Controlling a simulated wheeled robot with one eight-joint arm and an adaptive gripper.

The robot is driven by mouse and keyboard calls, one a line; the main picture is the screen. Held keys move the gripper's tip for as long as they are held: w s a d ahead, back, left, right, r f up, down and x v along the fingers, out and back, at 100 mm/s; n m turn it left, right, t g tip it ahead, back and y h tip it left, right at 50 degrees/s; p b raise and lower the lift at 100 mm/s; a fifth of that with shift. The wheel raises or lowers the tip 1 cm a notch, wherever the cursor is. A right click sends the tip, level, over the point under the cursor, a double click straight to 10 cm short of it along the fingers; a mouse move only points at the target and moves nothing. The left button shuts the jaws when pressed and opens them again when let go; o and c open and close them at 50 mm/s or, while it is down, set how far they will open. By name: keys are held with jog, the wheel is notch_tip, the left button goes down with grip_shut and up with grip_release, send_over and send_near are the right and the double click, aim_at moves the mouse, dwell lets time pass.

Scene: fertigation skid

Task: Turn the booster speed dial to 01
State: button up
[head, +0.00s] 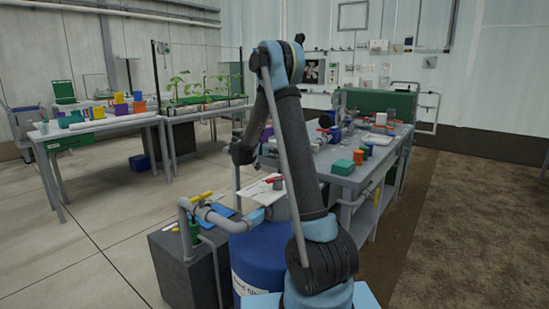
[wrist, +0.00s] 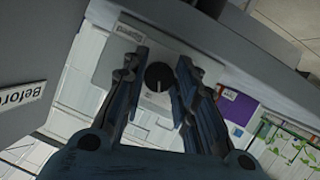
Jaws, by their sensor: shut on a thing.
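The booster speed dial (wrist: 159,77) is a round black knob with a small pale pointer mark near its lower edge in the wrist view. It sits on a light grey plate. My gripper (wrist: 158,66) has one dark finger on each side of the dial and is shut on it. Numbers around the dial are too small to read. In the head view my gripper (head: 242,152) is left of my raised arm, beside the workbench, and the dial cannot be made out there.
In the head view a blue drum (head: 256,262) and grey pipes with a yellow-handled valve (head: 201,196) stand in front. Open floor lies to the left.

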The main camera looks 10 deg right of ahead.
jog(key=n+h, duration=0.1)
jog(key=n, duration=0.1)
jog(key=n+g+h, duration=0.1)
jog(key=n, duration=0.1)
jog(key=shift+w+a+n+h, duration=0.2)
jog(key=shift+n+h, duration=0.1)
jog(key=shift+n, duration=0.1)
dwell(0.4)
jog(key=o, duration=1)
jog(key=shift+f, duration=0.1)
jog(key=shift+o, duration=0.2)
jog(key=shift+d, duration=0.1)
jog(key=v, duration=1.2)
jog(key=shift+w, duration=0.15)
